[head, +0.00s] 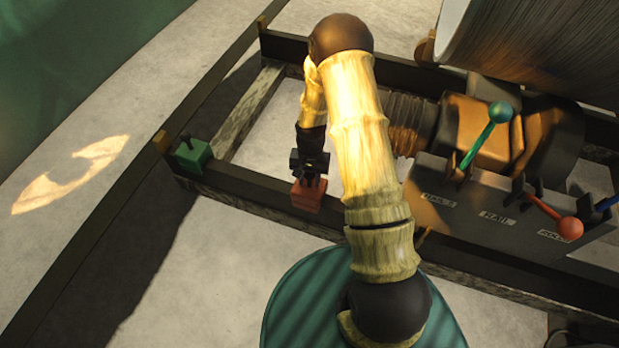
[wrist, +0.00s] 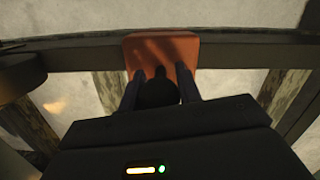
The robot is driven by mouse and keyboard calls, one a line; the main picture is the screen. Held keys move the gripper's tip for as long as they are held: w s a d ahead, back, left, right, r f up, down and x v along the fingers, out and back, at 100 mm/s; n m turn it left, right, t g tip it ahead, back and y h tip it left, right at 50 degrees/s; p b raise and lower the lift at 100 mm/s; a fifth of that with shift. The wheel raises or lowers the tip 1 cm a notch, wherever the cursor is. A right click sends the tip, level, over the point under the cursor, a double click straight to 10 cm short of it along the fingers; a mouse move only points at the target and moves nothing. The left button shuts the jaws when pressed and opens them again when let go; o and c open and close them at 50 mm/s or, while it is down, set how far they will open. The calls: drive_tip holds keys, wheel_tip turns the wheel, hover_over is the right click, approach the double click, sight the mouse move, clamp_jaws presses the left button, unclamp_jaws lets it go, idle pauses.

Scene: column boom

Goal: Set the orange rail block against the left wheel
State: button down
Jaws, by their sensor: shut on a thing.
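The orange rail block (head: 308,196) is at the dark front rail (head: 250,190), under my gripper (head: 309,179). In the wrist view the block (wrist: 162,47) overlaps the rail (wrist: 85,53), upright between my fingertips (wrist: 161,72). My gripper is shut on the block. Whether the block rests on the rail or hangs just above it I cannot tell. A dark rounded shape (wrist: 18,75) is at the rail on the left of the wrist view, with a gap to the block. I cannot tell if it is the left wheel. No wheel shows clearly in the head view.
A green block (head: 192,155) sits near the rail's left end. A lever box (head: 485,212) with green, red and blue levers stands right of my arm. A large ribbed drum (head: 540,50) is at the upper right. Pale floor shows between the rails.

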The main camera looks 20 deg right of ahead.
drive_tip(key=c, duration=0.9)
unclamp_jaws()
wheel_tip(320, 180, up, 17)
drive_tip(key=w+d+p, duration=0.1)
drive_tip(key=w+p, duration=0.1)
drive_tip(key=p, duration=0.5)
drive_tip(key=shift+r, duration=0.2)
drive_tip(key=shift+s, duration=0.1)
drive_tip(key=s+r+n+t, duration=0.4)
drive_tip(key=s+r+n, duration=0.1)
drive_tip(key=s+r, duration=1.1)
wheel_tip(320, 180, up, 38)
drive_tip(key=p, duration=3.7)
drive_tip(key=shift+a+f+h, duration=0.25)
drive_tip(key=shift+a+h, duration=0.05)
drive_tip(key=shift+a, duration=0.15)
